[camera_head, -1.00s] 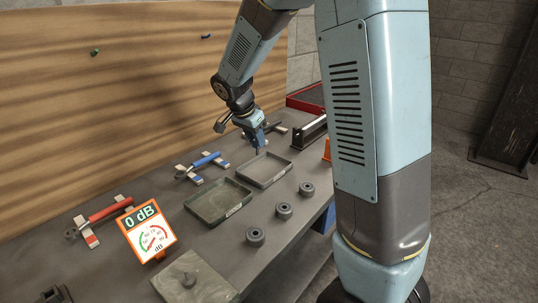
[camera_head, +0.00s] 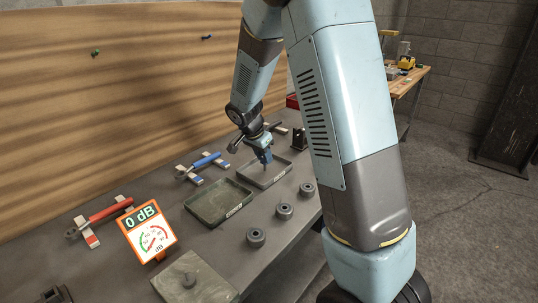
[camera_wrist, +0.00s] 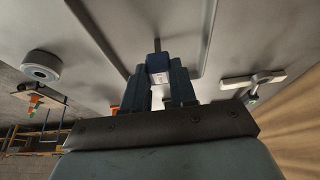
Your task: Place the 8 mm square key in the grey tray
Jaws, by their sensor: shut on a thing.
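My gripper (camera_head: 266,155) hangs over the grey tray (camera_head: 285,174) and points down. In the wrist view the gripper (camera_wrist: 159,85) is shut on a small blue piece with a pale label and a thin dark shank, which I take for the 8 mm square key (camera_wrist: 158,64). The key's shank points away from the fingers towards the tray floor; I cannot tell whether it touches. The grey tray also shows in the wrist view (camera_wrist: 207,40), with its rim lines on both sides of the gripper. No other object shows in it.
A dark green tray (camera_head: 219,224) lies left of the grey one. Several dark rings (camera_head: 284,210) line the front. A blue-handled tool (camera_head: 207,160) and a red-handled tool (camera_head: 109,211) rest at the back. A dB sign (camera_head: 147,232) stands at the left.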

